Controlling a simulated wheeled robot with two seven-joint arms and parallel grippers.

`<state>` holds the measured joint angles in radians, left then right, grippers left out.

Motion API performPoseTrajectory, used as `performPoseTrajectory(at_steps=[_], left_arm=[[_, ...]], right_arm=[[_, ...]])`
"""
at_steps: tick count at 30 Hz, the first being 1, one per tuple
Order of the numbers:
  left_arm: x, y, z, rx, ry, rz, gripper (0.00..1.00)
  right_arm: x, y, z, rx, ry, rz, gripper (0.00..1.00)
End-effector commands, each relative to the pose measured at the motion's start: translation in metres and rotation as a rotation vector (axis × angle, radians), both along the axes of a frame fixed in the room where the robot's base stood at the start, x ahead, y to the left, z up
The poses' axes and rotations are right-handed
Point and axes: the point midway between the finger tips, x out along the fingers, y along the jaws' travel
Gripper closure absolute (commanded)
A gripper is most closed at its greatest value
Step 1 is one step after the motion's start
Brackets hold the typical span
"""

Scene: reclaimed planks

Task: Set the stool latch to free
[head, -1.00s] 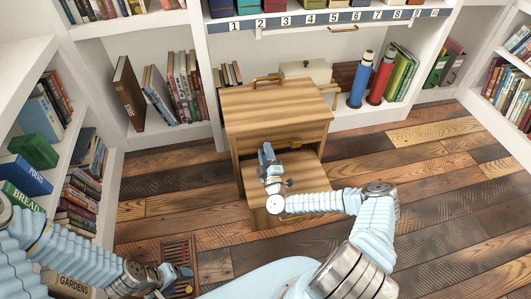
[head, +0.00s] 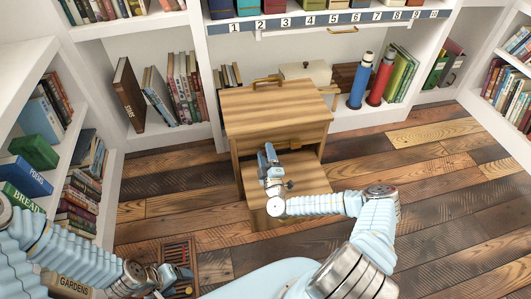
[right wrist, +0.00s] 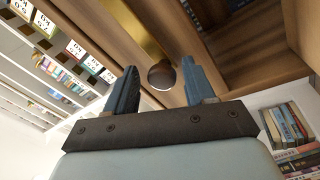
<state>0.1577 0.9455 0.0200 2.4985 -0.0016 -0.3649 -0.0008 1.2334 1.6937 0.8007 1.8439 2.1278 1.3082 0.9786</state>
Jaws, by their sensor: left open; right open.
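The wooden step stool (head: 280,108) stands in the middle of the floor, with a lower step (head: 313,180) at its front. A brass-coloured strip (head: 288,147) shows below its top edge, partly behind my right gripper. My right gripper (head: 266,152) is open in front of the stool. In the right wrist view, a dark round knob (right wrist: 162,75) lies between the open fingers, beside a brass strip (right wrist: 135,25) on the wood. I cannot tell whether the fingers touch the knob, or read the latch setting. My left gripper (head: 182,274) is open and low at the left.
White bookshelves (head: 100,40) stand left, behind and right. A blue cylinder (head: 361,80) and a red cylinder (head: 382,78) stand on the low shelf behind the stool. A slatted grate (head: 178,252) lies in the floor near my left gripper. The plank floor (head: 440,200) at right is clear.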

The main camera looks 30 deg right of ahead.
Motion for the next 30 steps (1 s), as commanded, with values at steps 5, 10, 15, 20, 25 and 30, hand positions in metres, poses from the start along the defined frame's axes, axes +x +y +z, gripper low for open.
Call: performPoseTrajectory(at_steps=[5,10,15,20,25,30], left_arm=[[0.0,0.0,0.0,0.0,0.0,0.0,0.34],[0.0,0.0,-0.001,0.0,0.0,0.0,0.34],[0.0,0.0,-0.002,0.001,0.0,0.001,0.34],[0.0,0.001,-0.003,0.001,0.0,0.001,0.34],[0.0,0.001,-0.003,0.001,-0.001,0.002,0.34],[0.0,0.001,-0.003,0.001,-0.001,0.002,0.34]], right_arm=[[-0.033,0.008,-0.008,0.003,0.003,0.0,0.46],[-0.074,0.017,-0.016,0.004,0.001,-0.001,0.46],[-0.106,0.025,-0.022,0.002,-0.001,-0.002,0.46],[-0.122,0.029,-0.025,0.001,-0.002,-0.003,0.46],[-0.126,0.03,-0.025,0.001,-0.003,-0.002,0.46],[-0.125,0.03,-0.025,0.001,-0.002,-0.002,0.46]])
